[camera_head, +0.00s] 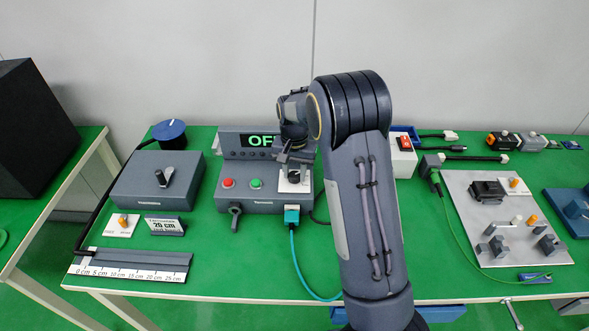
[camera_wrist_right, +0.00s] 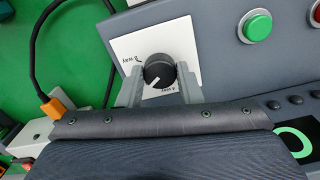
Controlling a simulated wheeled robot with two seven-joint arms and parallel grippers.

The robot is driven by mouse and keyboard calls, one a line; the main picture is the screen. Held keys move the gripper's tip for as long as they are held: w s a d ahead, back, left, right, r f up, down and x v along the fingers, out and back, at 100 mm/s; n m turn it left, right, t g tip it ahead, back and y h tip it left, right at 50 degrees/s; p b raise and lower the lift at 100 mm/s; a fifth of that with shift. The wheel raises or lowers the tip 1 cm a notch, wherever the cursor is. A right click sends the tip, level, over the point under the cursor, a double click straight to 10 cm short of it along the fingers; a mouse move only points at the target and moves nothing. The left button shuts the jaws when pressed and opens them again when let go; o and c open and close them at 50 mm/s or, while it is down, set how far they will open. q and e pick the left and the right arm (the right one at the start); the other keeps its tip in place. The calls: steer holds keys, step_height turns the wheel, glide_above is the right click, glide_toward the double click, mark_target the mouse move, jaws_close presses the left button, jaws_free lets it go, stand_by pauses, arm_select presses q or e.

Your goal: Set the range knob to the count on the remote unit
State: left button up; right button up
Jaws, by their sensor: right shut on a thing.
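My right gripper (camera_head: 292,168) is over the right side of the grey console (camera_head: 262,204) in the middle of the table. In the right wrist view its two fingers (camera_wrist_right: 160,85) are on either side of a round black knob (camera_wrist_right: 158,68) and shut on it. The knob sits on a white plate (camera_wrist_right: 130,48) with small upside-down lettering that I cannot read surely. Its white pointer line is toward the lower left in that view. The console's green display (camera_head: 262,141) starts with "OF"; my arm hides part of it. My left gripper is not in view.
A red button (camera_head: 228,183) and a green button (camera_head: 256,184) are on the console. A teal plug (camera_head: 292,214) with a cable is at its front. A grey panel (camera_head: 497,245) is right.

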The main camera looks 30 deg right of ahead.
mark_target(294, 175)
steer(key=shift+m, duration=0.4)
steer(key=shift+w, duration=0.1)
steer(key=o, duration=1)
step_height(294, 175, up, 7)
steer(key=shift+r, duration=0.45)
